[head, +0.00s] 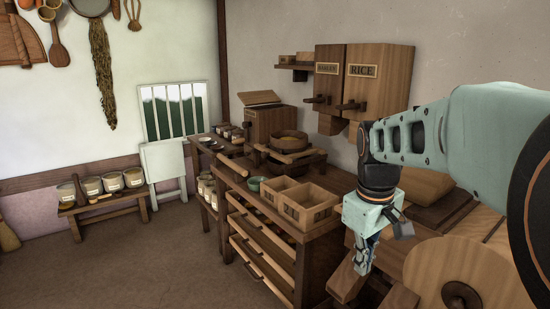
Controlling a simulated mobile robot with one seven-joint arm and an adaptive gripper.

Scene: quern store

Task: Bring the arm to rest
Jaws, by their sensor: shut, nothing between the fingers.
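My arm (470,140) reaches in from the right edge of the head view, its pale green links large in the foreground. It bends down at a dark joint to my gripper (362,268), which hangs pointing downward. The gripper is shut and empty. It shows in front of the gap between the wooden counter (318,238) and the wooden machine with a round disc (450,268) at the lower right. I cannot tell how far the gripper is from either.
On the counter stand an open divided wooden box (290,203) and a green bowl (255,184). Bins marked RICE (380,80) hang on the wall. A low bench (100,205) holds several pots at the left. The floor (150,270) at the lower left is clear.

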